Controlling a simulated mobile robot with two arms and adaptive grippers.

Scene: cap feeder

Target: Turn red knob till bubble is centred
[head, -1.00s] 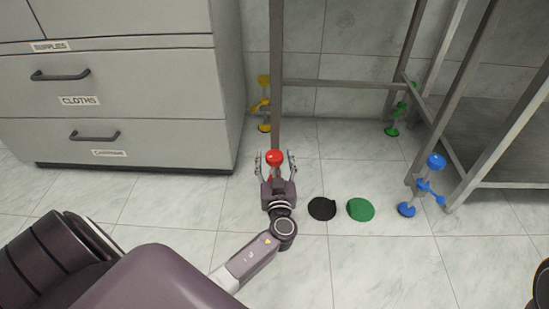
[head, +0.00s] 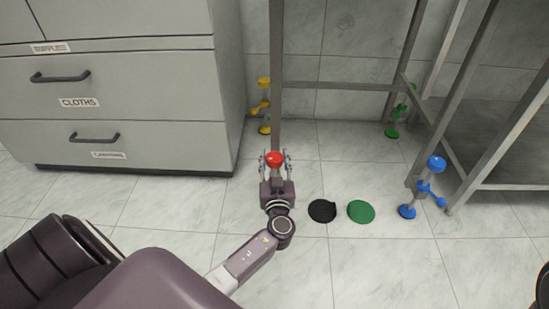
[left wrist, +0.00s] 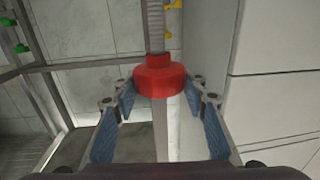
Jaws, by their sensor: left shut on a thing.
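The red knob (head: 274,159) tops the foot at the front left leg of the metal frame. It also shows in the left wrist view (left wrist: 160,76), as a wide red disc with a smaller raised top. My left gripper (head: 275,158) is shut on the red knob, with one finger on each side of it. The lower part of the red foot is hidden behind the gripper in the head view. No bubble or level can be seen in either view. My right gripper is not in view.
Other frame feet have yellow (head: 264,105), green (head: 392,128) and blue (head: 436,163) knobs. A black disc (head: 321,209) and a green disc (head: 361,211) lie on the floor right of my gripper. A grey drawer cabinet (head: 170,100) stands close on the left.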

